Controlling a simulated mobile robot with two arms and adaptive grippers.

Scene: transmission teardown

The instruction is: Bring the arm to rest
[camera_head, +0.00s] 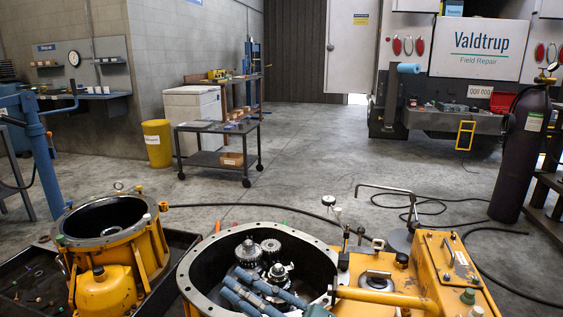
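I cannot make out either of my grippers or their fingers in the head view. The open gearbox housing (184,273) stands at the bottom centre, with a pale bolted rim. Several metal gears (270,247) sit inside it. Several blue rods (262,285) lie slantwise across the front of the opening. The frame's bottom edge cuts off the near part of the housing. A yellow cover section (452,262) adjoins it on the right.
A yellow bell-shaped housing (148,246) stands in a dark tray (185,243) with small loose parts at left. A black cart (216,158), yellow bin (157,143) and purple gas cylinder (520,150) stand farther back. Hoses (480,228) cross the otherwise clear middle floor.

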